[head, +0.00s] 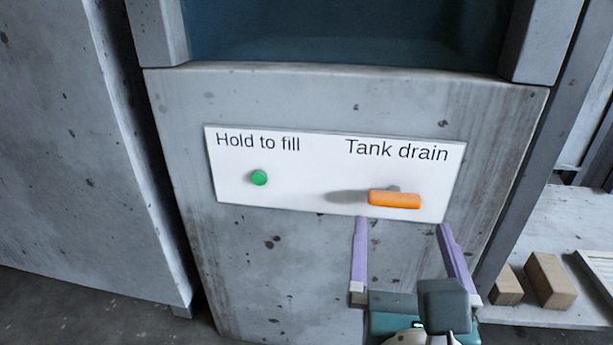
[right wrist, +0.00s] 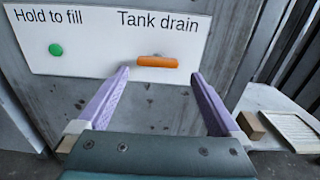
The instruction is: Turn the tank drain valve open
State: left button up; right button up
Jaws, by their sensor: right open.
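The tank drain valve is an orange bar handle (head: 395,199) under the words "Tank drain" on a white panel (head: 310,187). The handle lies about level, and it also shows in the right wrist view (right wrist: 157,61). My right gripper (head: 400,222) is open, with its two purple fingers pointing up toward the panel. In the head view the fingertips are just below the handle, one on each side of it. In the right wrist view the handle (right wrist: 157,61) shows between and beyond the fingertips, with nothing held. My left gripper is not in view.
A green button (head: 259,177) under "Hold to fill" sits left of the handle on the same panel. The panel is on a grey, stained housing (head: 290,270). Wooden blocks (head: 550,280) lie on a pale shelf at the right. Another grey cabinet (head: 80,160) stands at the left.

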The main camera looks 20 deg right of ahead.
aim_at(395, 205)
jog(key=b+x, duration=0.1)
jog(key=x, duration=0.3)
jog(key=shift+w+a+f, duration=0.1)
jog(key=shift+w, duration=0.1)
jog(key=shift+w+d, duration=0.3)
jog(key=shift+w, duration=0.05)
jog(key=shift+c, duration=0.2)
jog(key=shift+a, duration=0.1)
jog(key=shift+c, duration=0.8)
jog(key=c, duration=0.9)
jog(key=shift+c, duration=0.2)
